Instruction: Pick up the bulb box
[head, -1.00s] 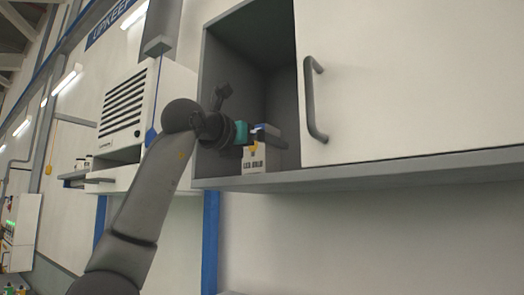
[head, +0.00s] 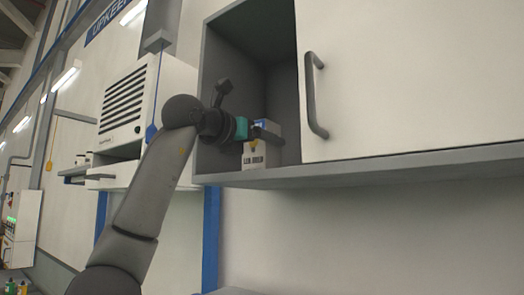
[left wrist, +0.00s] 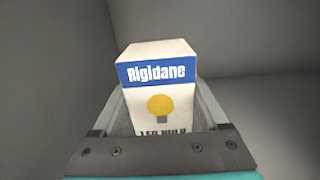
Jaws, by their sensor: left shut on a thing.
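The bulb box (head: 256,160) is a small white carton with a blue band, standing upright on the floor of the open cupboard. In the left wrist view the box (left wrist: 158,85) shows the word Rigidane on the blue band and a yellow bulb picture. My left gripper (head: 265,134) reaches into the cupboard and is shut on the box, with one finger along each side. In the left wrist view my gripper's fingers (left wrist: 162,115) flank the box's lower part. My right gripper is in neither view.
The cupboard (head: 222,72) is open at its left part, with its dark inner walls close around my gripper. A white door (head: 400,80) with a grey handle (head: 313,97) is to the right. A white vented unit (head: 128,105) is at the left.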

